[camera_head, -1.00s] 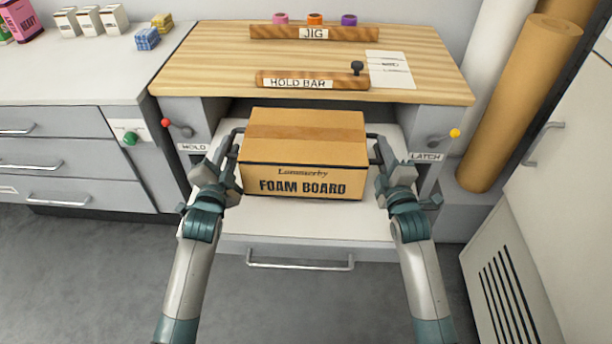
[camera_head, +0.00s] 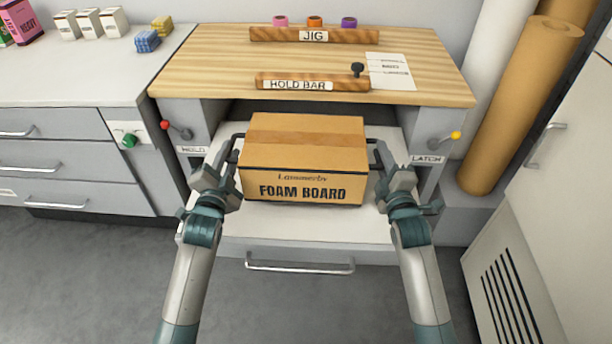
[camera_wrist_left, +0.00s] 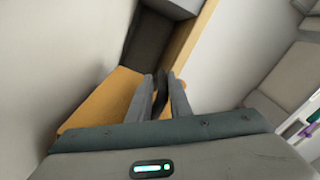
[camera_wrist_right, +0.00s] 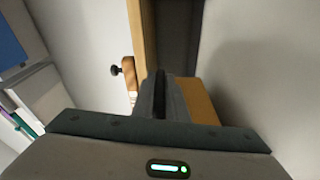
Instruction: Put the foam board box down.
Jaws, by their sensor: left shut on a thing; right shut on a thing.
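The foam board box (camera_head: 305,158) is a brown carton with a tape strip on top and "FOAM BOARD" on its front. It is level, above or on a white pull-out shelf (camera_head: 300,222) under the bench; I cannot tell whether its underside touches. My left gripper (camera_head: 229,163) is shut on the dark handle at the box's left side. My right gripper (camera_head: 381,163) is shut on the handle at its right side. The wrist views show each handle between the fingers, in the left wrist view (camera_wrist_left: 163,92) and the right wrist view (camera_wrist_right: 160,90).
The wooden bench top (camera_head: 220,62) with a hold bar (camera_head: 312,82) and a jig bar (camera_head: 314,35) overhangs behind the box. Bare shelf lies in front of the box.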

